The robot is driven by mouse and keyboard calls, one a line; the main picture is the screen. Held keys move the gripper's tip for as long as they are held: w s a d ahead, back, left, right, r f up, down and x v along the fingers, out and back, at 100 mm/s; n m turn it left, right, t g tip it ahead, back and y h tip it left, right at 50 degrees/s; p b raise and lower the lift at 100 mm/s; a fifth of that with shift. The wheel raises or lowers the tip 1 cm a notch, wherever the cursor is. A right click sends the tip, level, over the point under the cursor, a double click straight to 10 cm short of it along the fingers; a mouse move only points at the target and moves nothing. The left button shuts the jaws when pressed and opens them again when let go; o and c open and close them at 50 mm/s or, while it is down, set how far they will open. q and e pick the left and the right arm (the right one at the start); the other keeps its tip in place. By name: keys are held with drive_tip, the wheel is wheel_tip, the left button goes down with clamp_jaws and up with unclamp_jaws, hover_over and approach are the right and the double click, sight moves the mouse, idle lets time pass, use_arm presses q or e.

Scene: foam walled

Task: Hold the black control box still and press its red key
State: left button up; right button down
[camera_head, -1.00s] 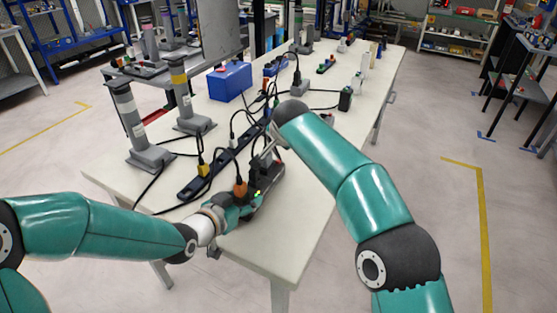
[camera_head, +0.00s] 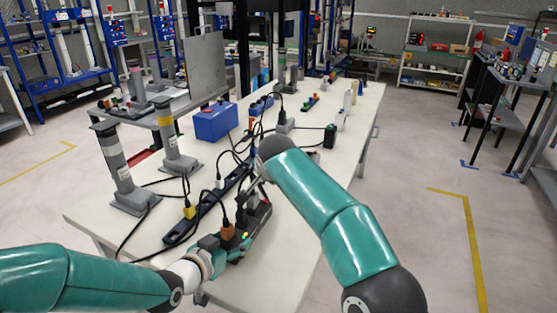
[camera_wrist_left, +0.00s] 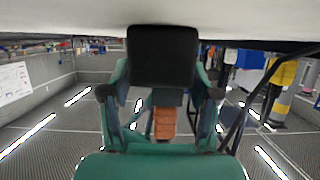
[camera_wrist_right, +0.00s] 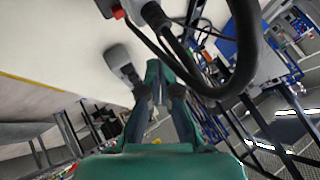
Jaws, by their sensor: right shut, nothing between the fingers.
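The black control box (camera_head: 259,217) lies at the near end of the white table, with a small green light showing. My left gripper (camera_head: 240,240) is at its near end. In the left wrist view the box (camera_wrist_left: 161,57) sits between the fingers, which press on both its sides; an orange plug (camera_wrist_left: 164,123) shows below it. My right gripper is mostly hidden behind its own arm in the head view, above the box's far end. In the right wrist view it (camera_wrist_right: 160,80) is shut and empty. A red key (camera_wrist_right: 118,12) shows at the top edge there, apart from the fingertips.
A dark power strip (camera_head: 208,207) with plugs and loose black cables lies left of the box. Grey posts (camera_head: 115,165) and a blue box (camera_head: 215,121) stand further left. A thick cable (camera_wrist_right: 240,60) loops close to my right gripper. The table's right side is mostly clear.

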use_arm(q)
drive_tip(key=shift+o, duration=1.1)
